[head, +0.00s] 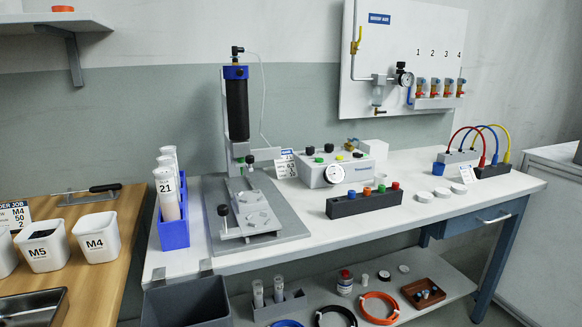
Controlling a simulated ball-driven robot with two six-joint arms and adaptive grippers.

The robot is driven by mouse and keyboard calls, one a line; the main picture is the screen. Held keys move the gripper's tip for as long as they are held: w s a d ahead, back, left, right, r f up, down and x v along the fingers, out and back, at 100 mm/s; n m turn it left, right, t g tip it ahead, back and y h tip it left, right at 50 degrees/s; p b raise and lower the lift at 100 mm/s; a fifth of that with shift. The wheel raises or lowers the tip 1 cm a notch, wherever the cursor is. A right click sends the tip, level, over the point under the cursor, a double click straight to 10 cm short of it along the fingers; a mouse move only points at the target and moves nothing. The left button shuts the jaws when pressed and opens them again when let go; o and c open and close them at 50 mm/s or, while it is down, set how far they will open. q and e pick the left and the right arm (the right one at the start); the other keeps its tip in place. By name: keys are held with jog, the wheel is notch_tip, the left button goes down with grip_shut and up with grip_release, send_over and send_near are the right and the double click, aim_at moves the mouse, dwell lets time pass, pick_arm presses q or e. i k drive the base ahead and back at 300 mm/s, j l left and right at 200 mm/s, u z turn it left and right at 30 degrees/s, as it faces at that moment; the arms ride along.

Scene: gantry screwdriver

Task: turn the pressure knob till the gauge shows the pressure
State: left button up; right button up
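A white control box (318,164) stands on the workbench, right of the dispensing stand. A round white pressure gauge (334,174) faces out from its front. Its needle and reading are too small to make out. Several small black, green and yellow knobs or buttons (328,148) show on and around the box top. I cannot tell which of them is the pressure knob. A small printed card (286,164) stands at the box's left side; its text is mostly unreadable. Neither of my grippers is in view, and nothing touches the box.
A stand with a black syringe barrel (237,105) rises left of the box. A dark block with coloured caps (362,201) lies in front. A blue rack of tubes (173,228) is at the bench's left end. A wall panel (402,50) carries another gauge (405,79).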

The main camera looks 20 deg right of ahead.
aim_at(329, 148)
jog(key=i+z, duration=0.2)
jog(key=z, duration=0.15)
jog(key=i+z, duration=0.15)
jog(key=z, duration=0.15)
jog(key=i+z, duration=0.2)
jog(key=z, duration=0.15)
jog(key=i+l, duration=0.1)
jog(key=l, duration=0.2)
jog(key=i+l, duration=0.1)
jog(key=l, duration=0.25)
